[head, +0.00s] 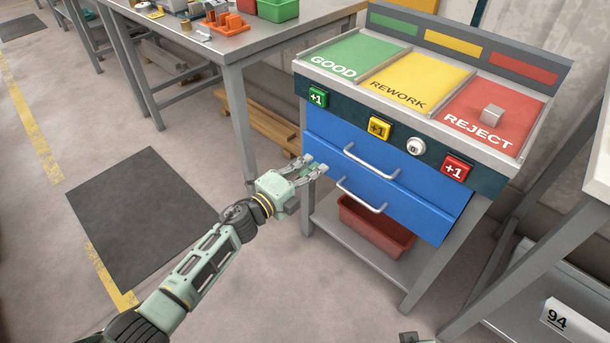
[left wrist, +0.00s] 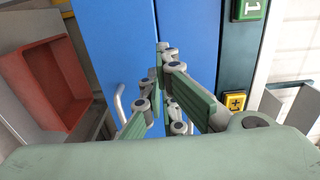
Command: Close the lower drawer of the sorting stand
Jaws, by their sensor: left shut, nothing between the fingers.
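The sorting stand (head: 397,267) stands at the right of the head view, with two blue drawers under its top. The lower drawer (head: 410,217) has a silver bar handle (head: 361,196), which also shows in the left wrist view (left wrist: 119,104). Its front looks nearly level with the upper drawer (head: 385,148); I cannot tell whether a small gap is left. My left gripper (head: 318,169) is shut and empty, its fingertips at the left part of the drawer fronts, near the seam. I cannot tell whether they touch. Only a scrap of my right gripper (head: 409,338) shows at the bottom edge.
A red bin (head: 375,232) sits on the shelf below the drawers. The stand's top has green, yellow and red sections, with a grey block (head: 492,115) on the red one. A workbench (head: 240,52) stands behind at left. The floor by the dark mat (head: 140,215) is clear.

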